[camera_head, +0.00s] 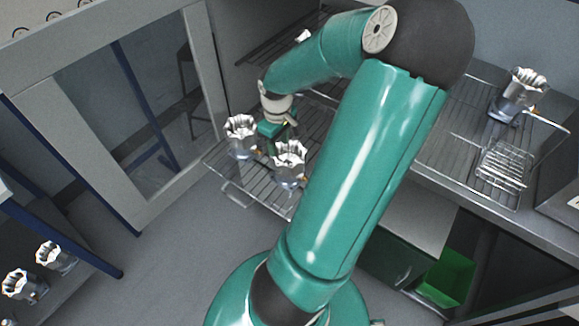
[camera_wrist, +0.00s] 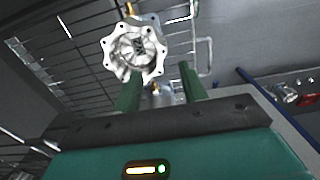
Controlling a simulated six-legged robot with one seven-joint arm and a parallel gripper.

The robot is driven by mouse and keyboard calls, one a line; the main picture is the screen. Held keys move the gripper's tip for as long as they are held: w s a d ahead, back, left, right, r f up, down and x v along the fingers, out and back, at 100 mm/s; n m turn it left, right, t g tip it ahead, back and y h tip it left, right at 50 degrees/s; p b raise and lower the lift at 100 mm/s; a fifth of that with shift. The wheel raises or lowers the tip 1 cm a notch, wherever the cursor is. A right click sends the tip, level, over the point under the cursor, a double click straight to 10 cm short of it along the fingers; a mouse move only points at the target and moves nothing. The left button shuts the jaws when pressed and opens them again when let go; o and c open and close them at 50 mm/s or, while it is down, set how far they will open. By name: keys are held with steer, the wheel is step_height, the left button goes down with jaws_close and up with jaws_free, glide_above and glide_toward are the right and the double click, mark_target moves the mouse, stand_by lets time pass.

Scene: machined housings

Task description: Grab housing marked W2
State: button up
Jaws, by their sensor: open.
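Two silver housings with scalloped flanges, a left one (camera_head: 241,136) and a right one (camera_head: 289,163), stand on a wire rack in the head view. My gripper (camera_head: 272,129) is between and just behind them, partly hidden by its own wrist. In the wrist view, one housing (camera_wrist: 134,50) lies just beyond the fingertips, its flange facing the camera. A dark mark shows at its centre, but I cannot read it. My gripper (camera_wrist: 159,72) is open, with nothing between its fingers. I cannot tell which of the two housings the wrist view shows.
Another housing (camera_head: 518,92) stands on the right-hand rack beside a wire basket (camera_head: 504,163). More housings (camera_head: 56,256) sit on a shelf at lower left. A glass-panelled door (camera_head: 140,95) stands left of the rack. A green bin (camera_head: 445,277) is below the counter.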

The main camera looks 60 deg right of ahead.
mark_target(280, 163)
step_height(280, 163, down, 10)
steer(key=shift+s+f, duration=0.15)
stand_by(0.4)
jaws_close()
stand_by(1.4)
